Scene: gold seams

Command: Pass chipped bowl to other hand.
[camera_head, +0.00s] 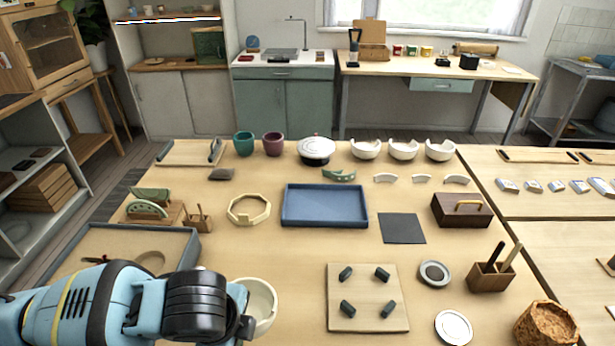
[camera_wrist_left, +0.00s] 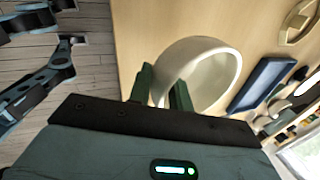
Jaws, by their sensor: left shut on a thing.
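The chipped bowl (camera_head: 262,306) is cream-white and is partly hidden behind my left wrist in the head view. My left gripper (camera_head: 247,327) is shut on its rim, at the near left of the table. In the left wrist view the two dark green fingers (camera_wrist_left: 163,90) pinch the near wall of the bowl (camera_wrist_left: 215,72). The bowl's round opening shows there and it looks empty. The chip itself cannot be made out.
A grey-rimmed tray (camera_head: 190,246) lies beside my left arm. A blue tray (camera_head: 325,222), an octagonal frame (camera_head: 264,219) and a board with several dark pegs (camera_head: 340,316) lie nearby. Several white broken bowls (camera_head: 403,149) stand at the back. Bare table lies between bowl and board.

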